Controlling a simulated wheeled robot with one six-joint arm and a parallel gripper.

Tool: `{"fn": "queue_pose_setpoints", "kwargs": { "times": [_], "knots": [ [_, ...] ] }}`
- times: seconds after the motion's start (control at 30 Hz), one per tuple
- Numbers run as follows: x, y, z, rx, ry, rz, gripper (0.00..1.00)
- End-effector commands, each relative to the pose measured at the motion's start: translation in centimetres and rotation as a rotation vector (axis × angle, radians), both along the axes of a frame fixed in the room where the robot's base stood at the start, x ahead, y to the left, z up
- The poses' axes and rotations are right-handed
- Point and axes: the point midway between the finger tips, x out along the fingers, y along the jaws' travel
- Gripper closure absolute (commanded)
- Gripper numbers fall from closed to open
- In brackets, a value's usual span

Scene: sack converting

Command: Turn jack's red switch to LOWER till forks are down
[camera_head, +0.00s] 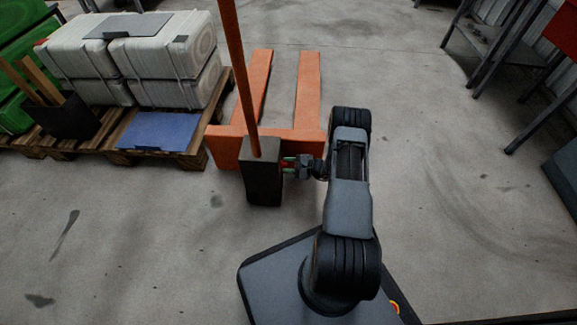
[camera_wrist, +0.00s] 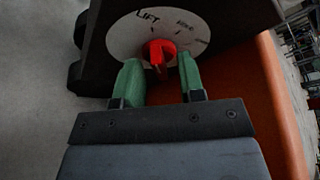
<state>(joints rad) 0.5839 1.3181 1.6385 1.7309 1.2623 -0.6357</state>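The orange pallet jack (camera_head: 228,147) stands on the floor with its handle upright and its two forks pointing away from me. Its dark box (camera_head: 262,183) is at the handle's foot. In the wrist view, the red switch (camera_wrist: 159,52) sits on a round pale dial (camera_wrist: 125,38) marked LIFT at upper left; the other labels are too blurred to read surely. My gripper (camera_wrist: 160,76) is open, its green fingers on either side of the switch's lower part with gaps visible. In the head view my gripper (camera_head: 290,164) is at the box's right side. Fork height is hard to tell.
A wooden pallet (camera_head: 190,155) with white containers (camera_head: 165,70), a blue sheet (camera_head: 160,131) and a dark holder stands left of the jack. Metal-legged tables (camera_head: 490,50) stand at the right. The floor between is clear.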

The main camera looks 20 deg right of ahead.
Motion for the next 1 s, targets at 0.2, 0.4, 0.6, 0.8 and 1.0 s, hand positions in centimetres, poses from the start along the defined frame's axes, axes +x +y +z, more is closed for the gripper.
{"fn": "queue_pose_setpoints", "kwargs": {
  "times": [0.2, 0.4, 0.6, 0.8, 1.0],
  "knots": [
    [0.08, 0.06, 0.0, -0.001, 0.0, -0.001, 0.64],
    [0.06, 0.05, 0.0, 0.0, 0.0, 0.0, 0.76],
    [0.09, 0.12, -0.01, 0.0, 0.0, 0.001, 0.95],
    [0.15, 0.28, 0.01, 0.0, -0.001, 0.004, 1.0],
    [0.21, 0.39, 0.02, 0.009, 0.017, 0.006, 1.0]
  ]
}}
